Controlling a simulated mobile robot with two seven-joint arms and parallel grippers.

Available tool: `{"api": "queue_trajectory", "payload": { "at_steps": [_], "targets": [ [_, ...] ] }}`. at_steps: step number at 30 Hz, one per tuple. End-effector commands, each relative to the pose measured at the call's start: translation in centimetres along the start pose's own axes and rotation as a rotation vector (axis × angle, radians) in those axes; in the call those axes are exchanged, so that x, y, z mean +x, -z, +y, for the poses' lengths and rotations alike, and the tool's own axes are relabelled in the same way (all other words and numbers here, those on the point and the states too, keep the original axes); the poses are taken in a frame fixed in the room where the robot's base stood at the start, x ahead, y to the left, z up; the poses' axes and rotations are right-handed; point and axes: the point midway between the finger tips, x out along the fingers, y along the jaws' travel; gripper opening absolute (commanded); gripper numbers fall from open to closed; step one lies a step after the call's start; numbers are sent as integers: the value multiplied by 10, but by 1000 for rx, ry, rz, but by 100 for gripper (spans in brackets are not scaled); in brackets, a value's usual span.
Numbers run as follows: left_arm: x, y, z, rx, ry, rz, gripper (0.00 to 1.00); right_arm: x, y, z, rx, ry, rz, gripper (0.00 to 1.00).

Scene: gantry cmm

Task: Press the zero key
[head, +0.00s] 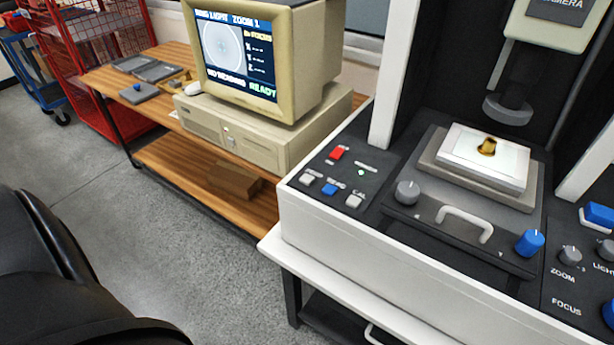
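The key panel is the dark left part of the machine's top (345,180), right of centre in the head view. It carries a red key (337,153) at the back and a front row with a white key (307,179), a blue key (329,189) and another white key marked CAL (354,201). The small labels by the other keys are too blurred to read surely, so I cannot tell which is the zero key. Neither of my grippers is in view, and nothing touches the keys.
Right of the keys are a grey knob (407,192), a white handle (465,223) and a blue knob (529,243). A brass part (487,147) sits on the stage under the camera column. A computer monitor (250,60) reading READY stands on the wooden bench. The space above the keys is clear.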

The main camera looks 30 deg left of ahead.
Motion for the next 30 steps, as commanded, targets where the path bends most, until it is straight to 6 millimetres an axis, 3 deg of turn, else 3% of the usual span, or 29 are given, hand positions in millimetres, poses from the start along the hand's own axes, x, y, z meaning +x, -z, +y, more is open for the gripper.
{"api": "queue_trajectory", "payload": {
  "at_steps": [2,24,30],
  "targets": [
    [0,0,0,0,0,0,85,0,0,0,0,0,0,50],
    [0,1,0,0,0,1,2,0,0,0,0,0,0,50],
    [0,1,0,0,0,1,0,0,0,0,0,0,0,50]
  ]
}}
